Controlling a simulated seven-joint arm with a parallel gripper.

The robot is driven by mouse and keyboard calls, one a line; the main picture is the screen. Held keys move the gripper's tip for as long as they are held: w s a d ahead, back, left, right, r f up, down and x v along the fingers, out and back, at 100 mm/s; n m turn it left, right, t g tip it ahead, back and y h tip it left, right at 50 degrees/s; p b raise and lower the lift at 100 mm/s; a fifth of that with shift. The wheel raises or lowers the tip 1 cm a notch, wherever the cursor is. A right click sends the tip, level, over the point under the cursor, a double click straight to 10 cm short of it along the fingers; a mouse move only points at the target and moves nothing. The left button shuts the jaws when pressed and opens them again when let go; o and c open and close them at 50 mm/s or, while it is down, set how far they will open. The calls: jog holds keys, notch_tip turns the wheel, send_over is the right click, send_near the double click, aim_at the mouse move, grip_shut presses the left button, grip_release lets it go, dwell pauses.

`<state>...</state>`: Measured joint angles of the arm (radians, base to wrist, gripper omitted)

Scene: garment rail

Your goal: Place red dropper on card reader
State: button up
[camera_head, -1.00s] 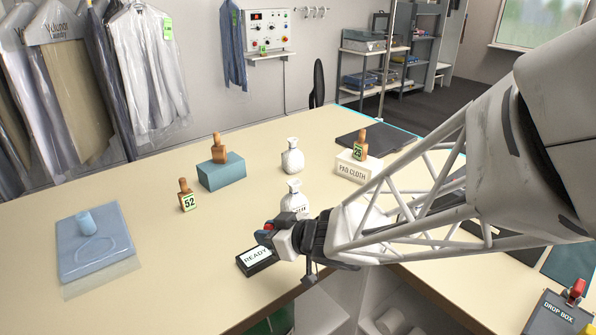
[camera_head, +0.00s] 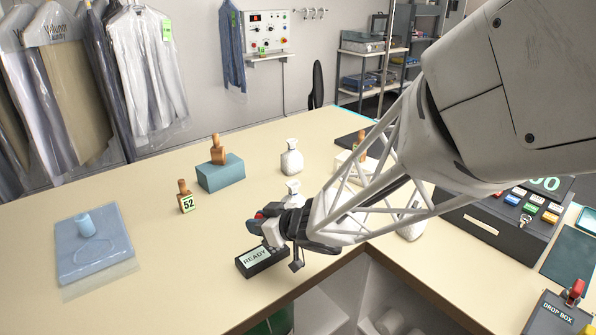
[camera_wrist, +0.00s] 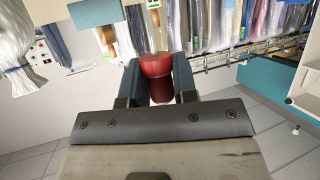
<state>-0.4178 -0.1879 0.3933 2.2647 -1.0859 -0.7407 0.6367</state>
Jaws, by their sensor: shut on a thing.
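The red dropper (camera_wrist: 157,78) sits between the two fingers of my gripper (camera_wrist: 158,88) in the wrist view.
Two white tied bags (camera_head: 292,158) stand behind my gripper, one partly hidden. A wooden stamp tagged 52 (camera_head: 186,197) and a teal block (camera_head: 220,173) stand to the left. A blue folded garment (camera_head: 95,245) lies far left. A register (camera_head: 500,215) and drop box (camera_head: 558,315) are right.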

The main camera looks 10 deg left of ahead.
jog(key=shift+f, duration=1.5)
jog(key=shift+f, duration=0.15)
jog(key=o, duration=0.9)
jog(key=shift+s+d+r, duration=0.1)
jog(key=shift+d+r, duration=0.2)
jog(key=shift+r, duration=0.05)
jog(key=v, duration=1.1)
jog(key=shift+d, duration=0.1)
jog(key=shift+s, duration=0.1)
jog(key=shift+r, duration=0.1)
